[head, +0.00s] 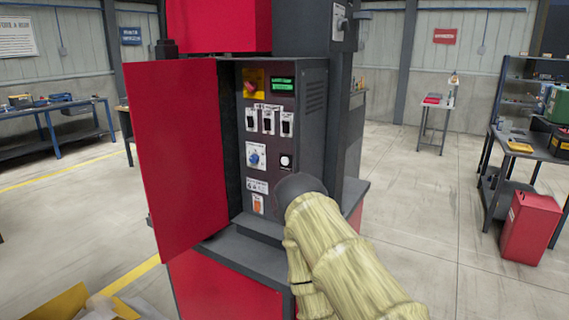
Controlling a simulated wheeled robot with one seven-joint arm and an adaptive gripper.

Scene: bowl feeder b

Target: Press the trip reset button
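The grey control panel (270,140) stands in an open red cabinet. It carries a red mushroom button (250,87) on a yellow plate, a green display (282,85), three black switches, a blue rotary knob (254,158), a round white button (285,161) and an orange rocker (257,204). The labels are too small to read, so I cannot tell which control is the trip reset. My arm, in a pale yellow cover, reaches in from the lower right. Its dark end is in front of the panel's lower right, below the white button. My gripper's fingers are hidden.
The red cabinet door (178,155) stands open on the left of the panel. A grey ledge (240,250) runs below the panel. A workbench (60,108) is at the far left; a shelf bench and a red bin (530,227) are at the right. The floor between is clear.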

